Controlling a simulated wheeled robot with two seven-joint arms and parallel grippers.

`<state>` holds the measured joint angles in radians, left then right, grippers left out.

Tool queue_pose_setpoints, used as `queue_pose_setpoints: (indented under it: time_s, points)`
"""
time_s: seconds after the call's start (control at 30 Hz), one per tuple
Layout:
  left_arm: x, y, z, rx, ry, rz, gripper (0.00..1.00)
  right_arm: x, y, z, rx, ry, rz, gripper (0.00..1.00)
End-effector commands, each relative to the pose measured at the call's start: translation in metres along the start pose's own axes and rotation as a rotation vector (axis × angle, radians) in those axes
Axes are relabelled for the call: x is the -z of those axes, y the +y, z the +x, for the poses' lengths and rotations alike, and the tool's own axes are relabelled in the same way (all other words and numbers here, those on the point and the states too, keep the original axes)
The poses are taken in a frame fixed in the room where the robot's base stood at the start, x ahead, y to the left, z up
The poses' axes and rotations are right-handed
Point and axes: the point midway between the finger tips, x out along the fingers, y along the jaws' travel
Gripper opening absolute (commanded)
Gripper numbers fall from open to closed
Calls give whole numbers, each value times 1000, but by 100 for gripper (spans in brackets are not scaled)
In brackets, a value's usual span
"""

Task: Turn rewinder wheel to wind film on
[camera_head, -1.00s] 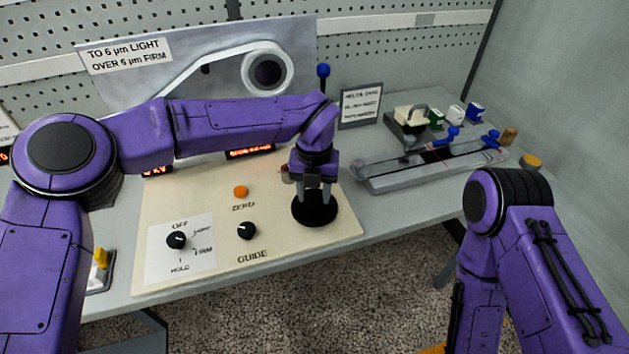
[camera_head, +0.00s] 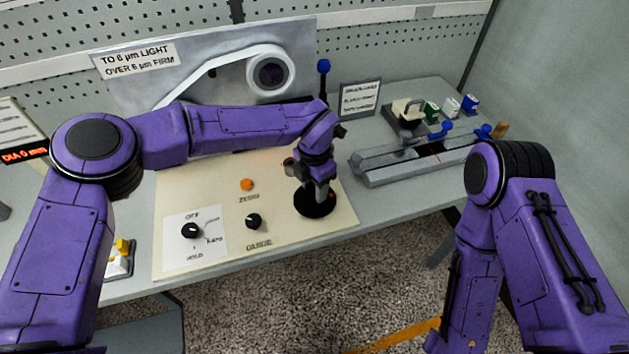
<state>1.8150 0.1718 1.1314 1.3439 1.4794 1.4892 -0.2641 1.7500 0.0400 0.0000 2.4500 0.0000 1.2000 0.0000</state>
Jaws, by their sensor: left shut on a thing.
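The black rewinder wheel (camera_head: 311,208) lies flat at the right end of the cream control panel (camera_head: 290,232). A small red mark shows on its right side. My left gripper (camera_head: 321,193) reaches down over the wheel from above, its fingers shut on the wheel's middle part; the fingers hide what they grip. White film runs to a white roll with a dark core (camera_head: 271,73) on the grey backplate behind my left arm. The right forearm shows at the right, but its gripper is out of view.
The panel carries an orange ZERO button (camera_head: 247,185), a black GUIDE knob (camera_head: 254,221) and an OFF/LIGHT/FIRM/HOLD selector (camera_head: 191,231). A blue-topped lever (camera_head: 323,75) stands behind my wrist. A grey rail fixture (camera_head: 415,162) and small coloured blocks stand at the right.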

Motion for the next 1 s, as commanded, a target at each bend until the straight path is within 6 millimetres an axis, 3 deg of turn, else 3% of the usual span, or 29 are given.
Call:
queue_pose_setpoints:
  time_s: [0.67,0.7,0.77,1.0]
  points:
    - [-2,2,-3,-4,-7,65,16,2,0,-5,0,0,0,43]
    - [-2,2,-3,-4,-7,65,49,2,0,-5,0,0,0,43]
    - [-2,2,-3,-4,-7,64,69,2,0,-5,0,0,0,43]
    - [-1,1,-1,-2,-3,65,72,2,0,-5,0,0,0,43]
